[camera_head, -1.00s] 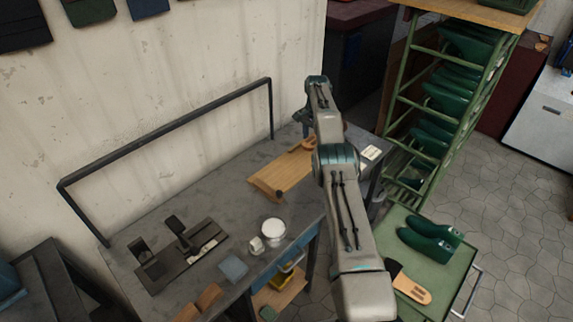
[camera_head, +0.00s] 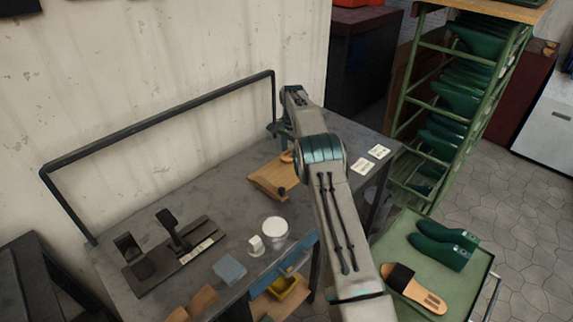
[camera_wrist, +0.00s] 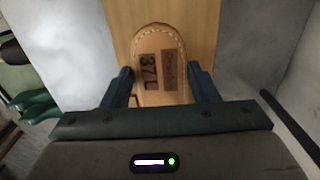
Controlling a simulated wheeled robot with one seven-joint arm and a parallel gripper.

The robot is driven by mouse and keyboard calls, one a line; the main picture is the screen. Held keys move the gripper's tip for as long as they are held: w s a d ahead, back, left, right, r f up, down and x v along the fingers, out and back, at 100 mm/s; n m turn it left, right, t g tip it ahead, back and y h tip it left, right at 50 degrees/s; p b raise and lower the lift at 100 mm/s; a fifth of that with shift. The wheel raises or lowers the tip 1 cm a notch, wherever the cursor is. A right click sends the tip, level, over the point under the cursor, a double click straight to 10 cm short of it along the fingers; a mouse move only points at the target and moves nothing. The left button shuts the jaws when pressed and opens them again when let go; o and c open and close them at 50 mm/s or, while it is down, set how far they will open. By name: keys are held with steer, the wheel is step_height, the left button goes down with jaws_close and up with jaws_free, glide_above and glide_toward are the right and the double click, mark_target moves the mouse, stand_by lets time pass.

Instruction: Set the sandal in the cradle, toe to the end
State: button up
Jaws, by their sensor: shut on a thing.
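My gripper (camera_wrist: 160,78) is shut on a tan sandal (camera_wrist: 160,48), one blue finger on each side of it. In the wrist view I see its rounded, stitched end, stamped "37 L"; the rest is hidden by my gripper. A wooden board (camera_wrist: 200,18) lies beyond it; whether they touch I cannot tell. In the head view my arm hides most of my gripper, and a sliver of the sandal (camera_head: 287,157) shows by the board. A black fixture with a post and a pale label (camera_head: 158,267), which may be the cradle, stands at the left of the bench.
A black rail (camera_head: 160,125) runs along the back. A green cart (camera_head: 405,235) holds green lasts (camera_head: 445,245) and a black-strapped sandal (camera_head: 414,288).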

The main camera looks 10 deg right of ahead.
mark_target(287, 169)
steer(key=shift+a+f, duration=0.25)
steer(key=shift+a, duration=0.25)
steer(key=shift+a+f, duration=0.2)
steer(key=shift+a, duration=0.25)
steer(key=shift+a+f, duration=0.1)
steer(key=shift+f, duration=0.1)
steer(key=shift+f+p, duration=0.4)
steer(key=shift+f, duration=1.45)
steer(key=shift+f, duration=0.1)
steer(key=o, duration=1.2)
